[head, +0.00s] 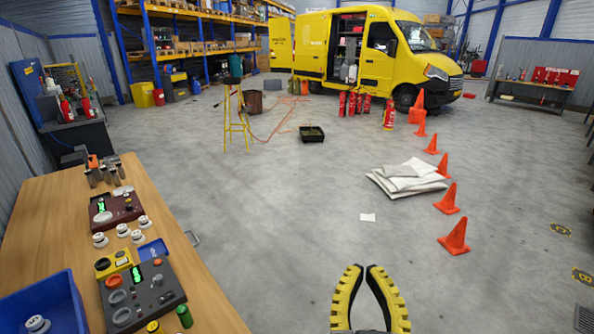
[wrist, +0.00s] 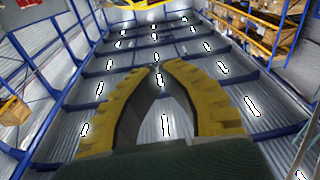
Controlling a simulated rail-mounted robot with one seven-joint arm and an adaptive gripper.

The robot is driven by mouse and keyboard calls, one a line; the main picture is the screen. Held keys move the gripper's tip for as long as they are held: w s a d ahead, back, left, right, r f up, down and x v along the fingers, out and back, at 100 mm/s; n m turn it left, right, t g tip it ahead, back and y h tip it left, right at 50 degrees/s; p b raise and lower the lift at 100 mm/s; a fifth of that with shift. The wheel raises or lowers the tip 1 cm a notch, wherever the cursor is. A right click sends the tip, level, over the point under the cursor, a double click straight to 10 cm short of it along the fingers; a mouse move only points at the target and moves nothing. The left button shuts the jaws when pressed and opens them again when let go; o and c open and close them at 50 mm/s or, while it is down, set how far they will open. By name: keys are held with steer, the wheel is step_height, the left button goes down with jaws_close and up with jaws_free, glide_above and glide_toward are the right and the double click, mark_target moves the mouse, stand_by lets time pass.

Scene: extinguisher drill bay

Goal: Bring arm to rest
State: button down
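My gripper (head: 364,270) is at the bottom of the head view, right of centre, beyond the wooden table's right edge. Its two curved yellow-and-black fingers lean together, with tips almost meeting and nothing between them. In the wrist view the gripper (wrist: 161,66) shows the same converging fingers with no object held. Behind them are the roof with lights and blue beams, so it points upward. Most of my arm is out of view.
The wooden table (head: 45,208) at left carries control boxes, knobs and a blue bin (head: 45,308). White sheets (head: 407,178) and orange cones (head: 455,235) are on the floor at right. A black tray (head: 312,133), extinguishers and a yellow van (head: 372,50) are farther back. Mid-floor is clear.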

steer(key=s+a+r+t+y, duration=0.2)
steer(key=s+r+t, duration=0.1)
steer(key=s+r, duration=0.4)
step_height(320, 180, up, 30)
steer(key=p, duration=2.8)
steer(key=shift+w+f+t+y, duration=0.2)
steer(key=shift+w+t+y, duration=0.1)
steer(key=shift+w, duration=0.05)
steer(key=shift+a, duration=0.1)
